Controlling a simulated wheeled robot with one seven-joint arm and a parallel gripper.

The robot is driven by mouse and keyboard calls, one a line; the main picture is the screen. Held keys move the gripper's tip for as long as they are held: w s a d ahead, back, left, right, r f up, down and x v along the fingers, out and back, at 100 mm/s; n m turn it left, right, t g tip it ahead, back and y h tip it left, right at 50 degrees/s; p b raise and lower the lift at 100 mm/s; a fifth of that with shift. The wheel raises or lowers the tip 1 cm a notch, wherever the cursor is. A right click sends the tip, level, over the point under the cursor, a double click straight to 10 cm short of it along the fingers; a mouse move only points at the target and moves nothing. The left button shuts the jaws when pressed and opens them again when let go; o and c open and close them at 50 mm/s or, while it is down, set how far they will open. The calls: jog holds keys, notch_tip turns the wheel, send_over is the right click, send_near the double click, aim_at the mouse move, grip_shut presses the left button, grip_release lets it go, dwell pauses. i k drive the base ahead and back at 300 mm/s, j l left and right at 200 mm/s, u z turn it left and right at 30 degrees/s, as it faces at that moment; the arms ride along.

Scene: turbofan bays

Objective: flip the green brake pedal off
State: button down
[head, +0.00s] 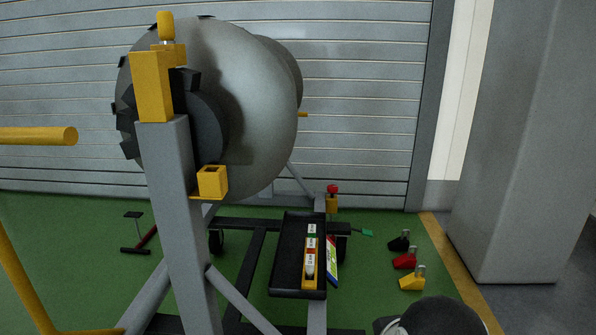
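A small green pedal (366,232), likely the green brake pedal, sticks out to the right on a thin dark lever. It is low down beside a dark caster wheel (342,243) at the right rear of the engine stand. It is too small to tell its tilt. A dark rounded part with a light grey piece at the bottom edge seems to be part of my arm. My gripper's fingers do not show.
The grey stand (178,200) carries a large engine (255,110). A black tray (283,240) sits low on it. Black, red and yellow padlock-like items (411,283) lie on the green floor at right. A grey pillar (510,150) stands further right. A yellow rail (35,136) is at left.

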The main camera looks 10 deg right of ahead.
aim_at(364, 232)
jog(key=i+l+z, duration=0.1)
jog(key=i+l, duration=1.2)
jog(key=l, duration=0.3)
jog(key=i+l+z, duration=0.1)
jog(key=i+l, duration=1.25)
jog(key=l, duration=0.15)
